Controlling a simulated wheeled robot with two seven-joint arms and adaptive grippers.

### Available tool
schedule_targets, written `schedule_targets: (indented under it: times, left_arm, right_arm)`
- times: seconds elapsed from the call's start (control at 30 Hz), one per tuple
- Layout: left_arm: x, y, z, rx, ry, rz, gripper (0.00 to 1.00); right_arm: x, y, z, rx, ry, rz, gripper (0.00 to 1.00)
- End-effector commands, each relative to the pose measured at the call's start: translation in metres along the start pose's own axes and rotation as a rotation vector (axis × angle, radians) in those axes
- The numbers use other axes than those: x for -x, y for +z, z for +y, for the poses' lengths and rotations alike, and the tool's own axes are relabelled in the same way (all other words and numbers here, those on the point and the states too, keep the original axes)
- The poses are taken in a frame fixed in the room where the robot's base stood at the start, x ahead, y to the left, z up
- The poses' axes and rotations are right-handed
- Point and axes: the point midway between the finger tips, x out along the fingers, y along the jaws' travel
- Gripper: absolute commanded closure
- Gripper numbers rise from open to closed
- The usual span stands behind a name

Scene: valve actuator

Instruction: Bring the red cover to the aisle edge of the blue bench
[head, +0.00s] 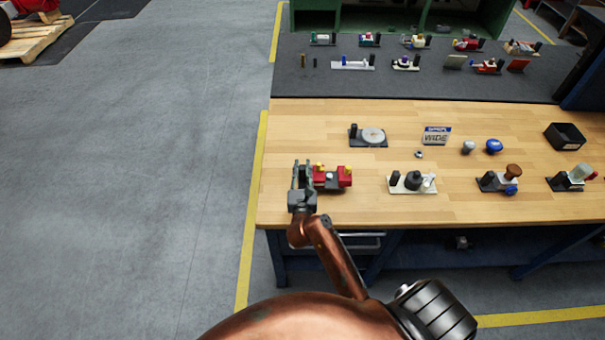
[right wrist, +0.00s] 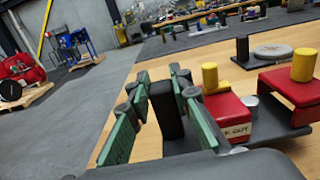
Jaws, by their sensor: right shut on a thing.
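The red cover (head: 335,178), red with yellow knobs on a dark plate, is near the left front corner of the blue bench's wooden top (head: 300,130). In the right wrist view, two red pieces show, one labelled (right wrist: 228,120) and one darker (right wrist: 292,86), each with a yellow cylinder. A black post (right wrist: 165,108) stands at the plate's near end. My right gripper (head: 303,172) is at the left of the cover, its green-padded fingers (right wrist: 160,105) closed around the post. Whether the plate touches the bench is unclear. My left gripper is out of view.
A plate with a round disc (head: 372,136) stands behind the cover. A white-based assembly (head: 412,183) is to its right, with more assemblies beyond. Open grey floor (head: 160,170) and a yellow line (head: 250,210) lie left of the bench. A grey-topped table with several assemblies is behind.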

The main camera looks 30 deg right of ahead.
Motion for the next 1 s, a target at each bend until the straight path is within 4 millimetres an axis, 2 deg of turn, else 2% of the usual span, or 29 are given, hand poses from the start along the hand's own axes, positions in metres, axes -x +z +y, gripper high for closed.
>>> schedule_targets:
  times: [0.17,0.37,0.73,0.77,1.0]
  left_arm:
    - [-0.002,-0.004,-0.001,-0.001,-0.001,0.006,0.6]
    - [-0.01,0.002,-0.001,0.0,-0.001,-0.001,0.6]
    - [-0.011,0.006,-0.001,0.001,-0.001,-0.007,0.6]
    - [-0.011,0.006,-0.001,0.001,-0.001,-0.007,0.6]
    - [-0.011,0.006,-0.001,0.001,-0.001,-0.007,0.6]
  right_arm:
    - [-0.008,-0.009,-0.002,0.002,-0.001,-0.001,1.0]
    - [-0.009,-0.039,-0.002,0.002,0.0,0.0,1.0]
    - [-0.009,-0.042,-0.002,0.001,0.0,-0.002,1.0]
    - [-0.009,-0.044,-0.002,0.001,0.0,0.0,0.8]
    - [-0.009,-0.043,-0.002,0.001,0.0,0.0,0.64]
